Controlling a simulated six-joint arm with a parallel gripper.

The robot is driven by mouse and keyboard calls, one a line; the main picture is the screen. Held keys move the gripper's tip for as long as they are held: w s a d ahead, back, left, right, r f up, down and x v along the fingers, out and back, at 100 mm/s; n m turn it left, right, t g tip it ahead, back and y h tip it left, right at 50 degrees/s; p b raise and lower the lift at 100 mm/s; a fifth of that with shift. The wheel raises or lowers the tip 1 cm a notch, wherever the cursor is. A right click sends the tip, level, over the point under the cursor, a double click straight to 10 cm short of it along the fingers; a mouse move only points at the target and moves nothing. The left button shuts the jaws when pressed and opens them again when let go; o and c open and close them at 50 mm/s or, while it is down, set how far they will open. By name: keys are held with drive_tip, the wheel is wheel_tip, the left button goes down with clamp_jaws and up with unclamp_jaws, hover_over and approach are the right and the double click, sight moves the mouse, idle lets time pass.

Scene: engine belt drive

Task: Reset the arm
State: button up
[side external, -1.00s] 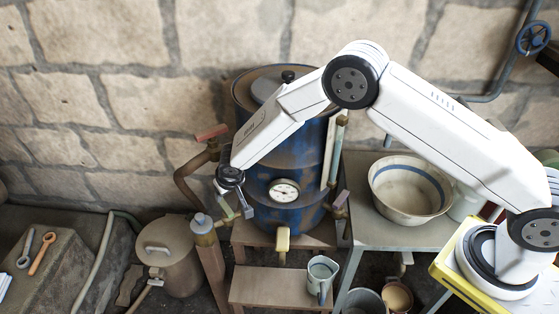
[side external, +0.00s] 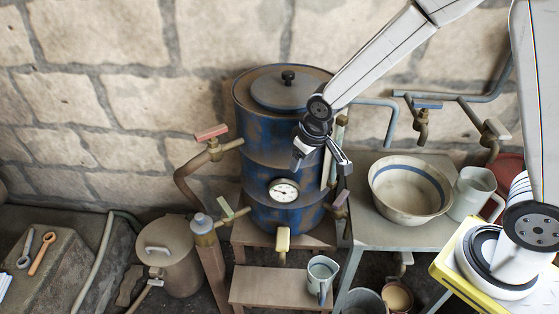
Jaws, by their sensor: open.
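My gripper (side external: 322,160) is open and empty. It hangs in front of the upper right side of the blue rusty drum (side external: 262,155), pointing down. My arm rises from the gripper to the upper right, and its elbow is out of the frame at the top. My base stands on a yellow-edged platform (side external: 452,270) at the lower right. The drum has a lid with a black knob (side external: 288,77) and a round gauge (side external: 284,190) on its front.
Around the drum are a red-handled tap (side external: 212,133), a green-handled tap (side external: 233,210) and a yellow-handled tap (side external: 283,240). A bowl (side external: 410,190) and a jug (side external: 474,192) stand on the metal table to the right. A mug (side external: 321,275) stands on the low wooden step. Wall pipes with taps (side external: 422,125) run behind.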

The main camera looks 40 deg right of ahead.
drive_tip(key=s+d+r+m, duration=0.1)
drive_tip(key=s+d, duration=0.4)
drive_tip(key=s, duration=0.8)
drive_tip(key=shift+r+g, duration=0.3)
drive_tip(key=shift+r, duration=0.2)
